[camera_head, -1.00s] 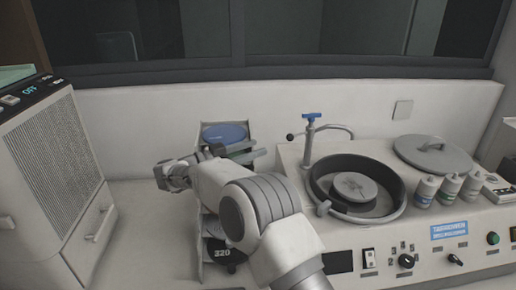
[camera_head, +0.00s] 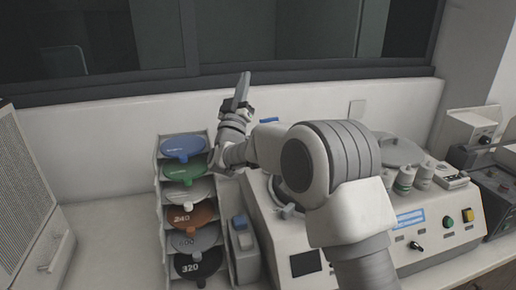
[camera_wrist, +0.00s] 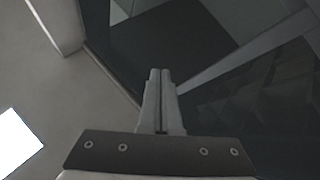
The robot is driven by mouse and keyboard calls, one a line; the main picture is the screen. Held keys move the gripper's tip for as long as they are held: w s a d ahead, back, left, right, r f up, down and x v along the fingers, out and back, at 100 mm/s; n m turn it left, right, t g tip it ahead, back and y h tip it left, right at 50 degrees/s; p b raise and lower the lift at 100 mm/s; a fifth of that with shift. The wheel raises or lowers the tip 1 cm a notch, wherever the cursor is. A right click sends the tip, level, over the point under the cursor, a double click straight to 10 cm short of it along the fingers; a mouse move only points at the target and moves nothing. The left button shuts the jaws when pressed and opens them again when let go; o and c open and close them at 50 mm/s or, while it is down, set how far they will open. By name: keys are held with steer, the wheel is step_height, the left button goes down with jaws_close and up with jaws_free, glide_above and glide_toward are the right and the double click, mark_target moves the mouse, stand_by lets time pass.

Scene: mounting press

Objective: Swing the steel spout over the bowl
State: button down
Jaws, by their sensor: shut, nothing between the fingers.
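My gripper (camera_head: 242,86) is raised with its fingers pointing up, in front of the wall and window. It is shut and empty. Its closed fingers also show in the wrist view (camera_wrist: 160,80), against the wall and dark window. The steel spout is hidden behind my arm in the head view; only its blue tap handle (camera_head: 269,121) shows, just right of my wrist. The bowl is mostly hidden behind my arm too; a small part of its left rim (camera_head: 278,190) shows. My gripper is above and left of the handle in the picture, apart from it.
A rack of coloured discs (camera_head: 160,205) stands left of the polishing machine (camera_head: 425,225). A grey lid (camera_head: 399,150) and several bottles (camera_head: 405,178) sit on the machine's right side. Bare counter (camera_head: 110,225) lies left of the rack.

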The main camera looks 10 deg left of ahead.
steer(key=s+d+f+n+g+y+b, duration=0.1)
steer(key=s+d+f+n+g+y, duration=0.6)
steer(key=n, duration=0.5)
steer(key=s+d+f+n+g+y, duration=0.4)
steer(key=d+f+n+g+y, duration=0.3)
steer(key=n, duration=0.5)
steer(key=w+a+f+g+h+p, duration=0.1)
steer(key=w+a+f, duration=0.2)
steer(key=w+a, duration=0.5)
steer(key=shift+w+a+f+p, duration=0.2)
steer(key=shift+a+f+p, duration=0.15)
steer(key=shift+a, duration=0.45)
